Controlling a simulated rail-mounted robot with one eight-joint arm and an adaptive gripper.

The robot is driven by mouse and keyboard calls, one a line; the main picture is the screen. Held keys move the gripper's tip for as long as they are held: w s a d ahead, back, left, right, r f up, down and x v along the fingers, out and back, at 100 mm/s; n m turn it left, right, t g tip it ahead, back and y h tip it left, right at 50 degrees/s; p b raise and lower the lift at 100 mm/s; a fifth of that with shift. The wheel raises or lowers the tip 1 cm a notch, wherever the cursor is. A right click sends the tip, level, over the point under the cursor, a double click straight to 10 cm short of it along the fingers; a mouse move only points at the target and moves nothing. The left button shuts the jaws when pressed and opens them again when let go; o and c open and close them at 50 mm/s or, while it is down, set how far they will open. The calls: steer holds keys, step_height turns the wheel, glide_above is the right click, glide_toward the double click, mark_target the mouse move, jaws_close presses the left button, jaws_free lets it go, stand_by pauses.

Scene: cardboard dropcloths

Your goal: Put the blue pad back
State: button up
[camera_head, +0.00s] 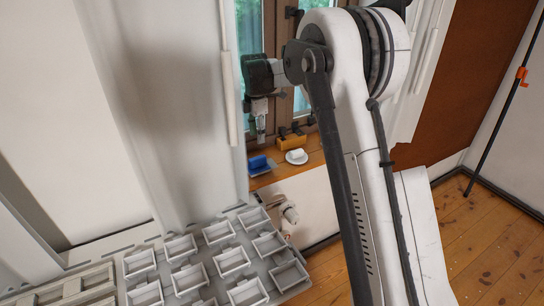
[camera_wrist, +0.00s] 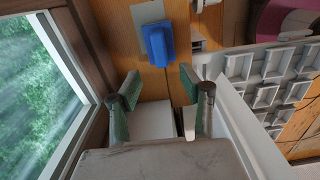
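The blue pad (camera_head: 258,162) lies on the wooden window sill (camera_head: 310,165), at its left end in the head view. In the wrist view the blue pad (camera_wrist: 158,45) is beyond my fingertips, partly over a flat grey piece (camera_wrist: 148,14). My gripper (camera_head: 261,136) points down above the sill, a little above and behind the pad in the head view. In the wrist view my gripper (camera_wrist: 159,84) has its two green-padded fingers apart with no object held between them. The pad is not touched by the fingers.
A white rounded object (camera_head: 296,157) and an orange-brown box (camera_head: 291,142) stand on the sill right of the pad. A grey rack of several small trays (camera_head: 232,262) is below, in front. The window (camera_wrist: 35,90) is close on the left in the wrist view.

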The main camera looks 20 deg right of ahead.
steer(key=s+r+m+t, duration=0.2)
steer(key=s+r+m, duration=0.4)
steer(key=s, duration=0.5)
steer(key=s+r+m+t, duration=0.1)
steer(key=s+r+m, duration=0.2)
steer(key=s+r, duration=0.65)
steer(key=s+f+m+t, duration=0.2)
steer(key=s+m, duration=0.3)
steer(key=s, duration=0.7)
steer(key=s+f+m+t, duration=0.2)
steer(key=s+f+m, duration=0.2)
steer(key=s, duration=0.8)
steer(key=shift+f+m, duration=0.15)
steer(key=shift+m, duration=0.85)
